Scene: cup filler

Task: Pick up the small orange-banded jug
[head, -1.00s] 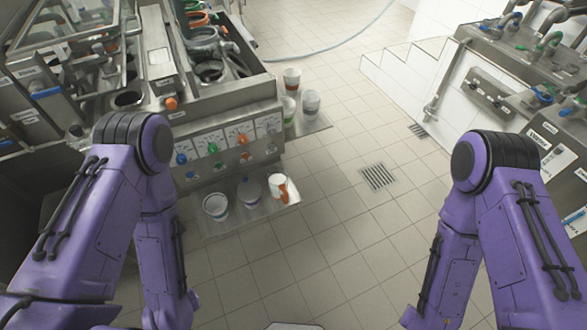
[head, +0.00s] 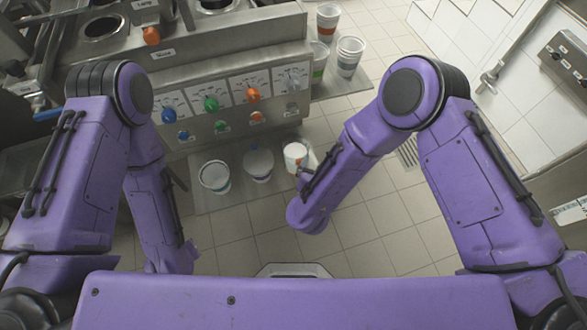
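The small white jug with orange on it (head: 294,155) stands upright at the right end of the low metal shelf (head: 240,200) under the dispenser panel. My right forearm reaches in from the right and ends just below and right of the jug, covering part of that side. I cannot see any contact with the jug.
A white cup (head: 214,178) and a lidded pale jug (head: 258,164) stand left of it on the shelf. Stacked cups (head: 349,56) and an orange-banded cup (head: 328,20) stand on a side shelf. Knobs such as the orange one (head: 253,94) jut from the panel above.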

